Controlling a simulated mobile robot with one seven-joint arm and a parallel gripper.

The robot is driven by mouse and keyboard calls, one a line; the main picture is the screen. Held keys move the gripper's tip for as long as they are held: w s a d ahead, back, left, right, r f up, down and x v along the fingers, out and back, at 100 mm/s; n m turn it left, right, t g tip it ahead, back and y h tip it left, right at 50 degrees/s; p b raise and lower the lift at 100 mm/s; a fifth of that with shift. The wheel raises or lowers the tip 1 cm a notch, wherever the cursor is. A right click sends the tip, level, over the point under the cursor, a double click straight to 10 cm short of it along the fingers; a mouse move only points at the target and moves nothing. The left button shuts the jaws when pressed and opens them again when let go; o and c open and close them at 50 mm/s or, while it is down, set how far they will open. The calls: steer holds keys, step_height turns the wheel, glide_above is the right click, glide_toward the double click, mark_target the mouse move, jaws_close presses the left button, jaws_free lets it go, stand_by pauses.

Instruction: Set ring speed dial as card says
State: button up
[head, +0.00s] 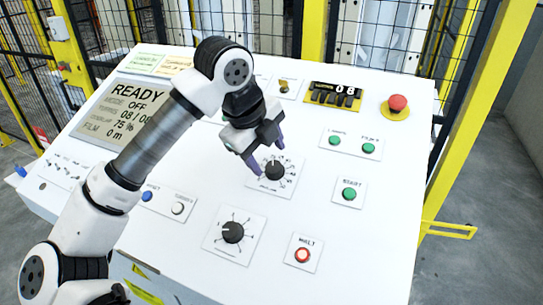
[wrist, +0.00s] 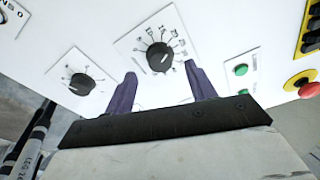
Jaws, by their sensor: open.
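Two black rotary dials sit on the white sloping panel (head: 330,225), and their labels are too small to read. The upper dial (head: 275,169) has a ring of marks on a white plate. It also shows in the wrist view (wrist: 160,57), just beyond and between my fingertips. The lower dial (head: 233,232) is nearer the front and also shows in the wrist view (wrist: 82,84). My gripper (head: 270,162) is open and empty above the upper dial, with its purple fingers apart. A green card (head: 145,63) and an orange card (head: 174,66) lie at the panel's back left, unreadable.
A red mushroom button (head: 397,104) stands up at the back right. Green buttons (head: 349,194) and a red lit button (head: 303,255) lie around the dials.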

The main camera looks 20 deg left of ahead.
mark_target(273, 167)
steer(key=shift+p+x, duration=0.4)
steer(key=shift+x, duration=1.55)
steer(key=c, duration=1)
steer(key=shift+o, duration=0.2)
steer(key=shift+f+b, duration=0.1)
steer(key=shift+b, duration=0.3)
